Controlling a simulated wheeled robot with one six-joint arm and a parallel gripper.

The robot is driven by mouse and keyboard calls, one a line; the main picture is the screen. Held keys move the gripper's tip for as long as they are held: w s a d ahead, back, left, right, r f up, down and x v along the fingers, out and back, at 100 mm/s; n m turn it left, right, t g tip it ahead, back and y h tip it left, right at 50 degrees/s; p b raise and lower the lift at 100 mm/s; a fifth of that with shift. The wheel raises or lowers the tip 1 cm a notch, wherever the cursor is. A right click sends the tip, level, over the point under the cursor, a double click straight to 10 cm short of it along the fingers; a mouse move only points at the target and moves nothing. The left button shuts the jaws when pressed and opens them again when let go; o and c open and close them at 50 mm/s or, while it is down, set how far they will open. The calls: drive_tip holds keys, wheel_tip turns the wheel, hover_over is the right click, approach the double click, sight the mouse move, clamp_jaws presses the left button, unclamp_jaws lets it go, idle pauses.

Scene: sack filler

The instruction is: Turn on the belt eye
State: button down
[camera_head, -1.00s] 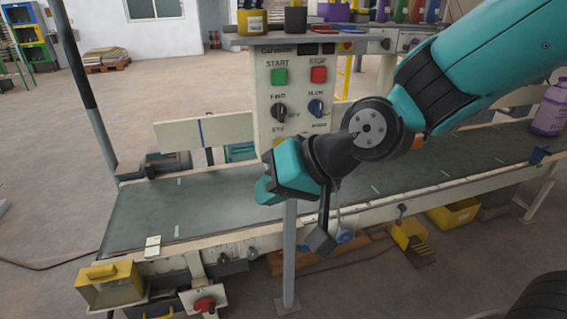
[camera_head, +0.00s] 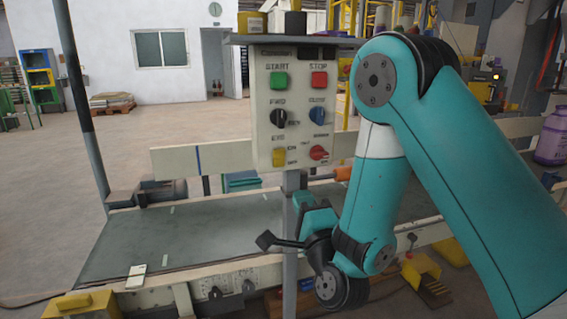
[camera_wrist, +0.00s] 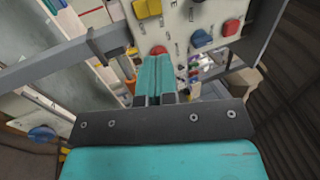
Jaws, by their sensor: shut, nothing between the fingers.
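The belt eye switch, a yellow knob (camera_head: 279,157) under the label EYE, is at the lower left of the pale control panel (camera_head: 262,128). Its setting is too small to tell. In the wrist view the yellow knob (camera_wrist: 147,8) is at the top edge, with the panel turned sideways. My gripper (camera_head: 303,202) is below the panel, close to its post, apart from the switch. In the wrist view my gripper's teal fingers (camera_wrist: 155,62) are together and empty, their tips seen below the lower red knob (camera_wrist: 158,50).
A red knob (camera_head: 319,153) is beside the yellow one. Above are a black knob (camera_head: 279,118), a blue knob (camera_head: 317,117), a green START button (camera_head: 279,80) and a red STOP button (camera_head: 319,79). The post (camera_head: 290,250) stands before the conveyor belt (camera_head: 180,235).

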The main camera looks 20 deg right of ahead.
drive_tip(key=p, duration=0.8)
approach(281, 152)
drive_tip(key=x, duration=0.6)
drive_tip(key=shift+w+r, duration=0.15)
drive_tip(key=shift+r, duration=0.1)
drive_tip(key=shift+w+p, duration=0.35)
drive_tip(key=shift+w, duration=0.2)
